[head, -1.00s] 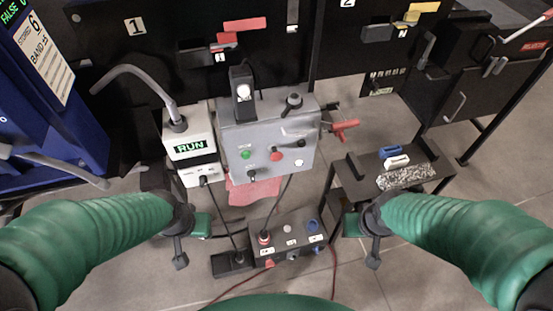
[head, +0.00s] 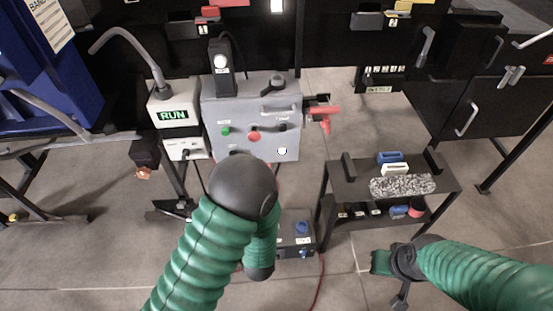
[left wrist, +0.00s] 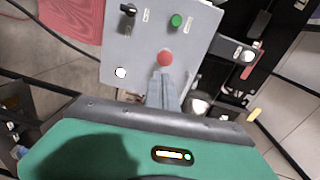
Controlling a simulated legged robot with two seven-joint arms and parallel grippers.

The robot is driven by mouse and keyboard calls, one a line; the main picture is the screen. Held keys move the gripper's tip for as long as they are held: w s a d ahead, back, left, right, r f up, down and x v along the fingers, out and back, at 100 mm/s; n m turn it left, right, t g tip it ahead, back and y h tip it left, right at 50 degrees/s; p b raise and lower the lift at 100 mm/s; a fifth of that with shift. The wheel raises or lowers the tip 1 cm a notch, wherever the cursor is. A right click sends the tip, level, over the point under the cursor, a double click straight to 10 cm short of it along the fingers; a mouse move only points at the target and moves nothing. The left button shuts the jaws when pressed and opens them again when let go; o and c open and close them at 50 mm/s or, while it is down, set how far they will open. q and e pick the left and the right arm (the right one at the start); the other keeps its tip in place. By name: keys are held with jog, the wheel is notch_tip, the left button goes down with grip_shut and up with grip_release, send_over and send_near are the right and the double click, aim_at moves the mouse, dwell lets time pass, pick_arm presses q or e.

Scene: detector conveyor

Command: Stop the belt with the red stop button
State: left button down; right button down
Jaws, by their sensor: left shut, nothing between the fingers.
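The red stop button (head: 253,135) is on the front of a grey control box (head: 290,148), right of a green button (head: 225,131). In the left wrist view the red button (left wrist: 165,57) shows just beyond my left fingertips. My left gripper (left wrist: 161,76) is shut and empty, pointing at the button; I cannot tell whether it touches. In the head view my left arm hides this gripper. A display left of the box reads RUN (head: 172,115). My right gripper (head: 381,263) is low at the right, far from the box; its fingers are unclear.
A small black rack (head: 343,190) with blue and white pieces and a speckled piece stands right of the box. A red-handled part (head: 325,112) sticks out from the box's right side. A lower button box (head: 298,238) is partly behind my left arm.

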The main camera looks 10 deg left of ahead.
pick_arm(q)
send_near(255, 139)
jog(key=shift+m+t, duration=0.3)
jog(key=x, duration=0.6)
jog(key=shift+a+f, duration=0.1)
jog(key=shift+f, duration=0.2)
jog(key=shift+w, duration=0.4)
pick_arm(e)
jog(key=shift+a+f, duration=0.15)
jog(key=shift+f, duration=0.05)
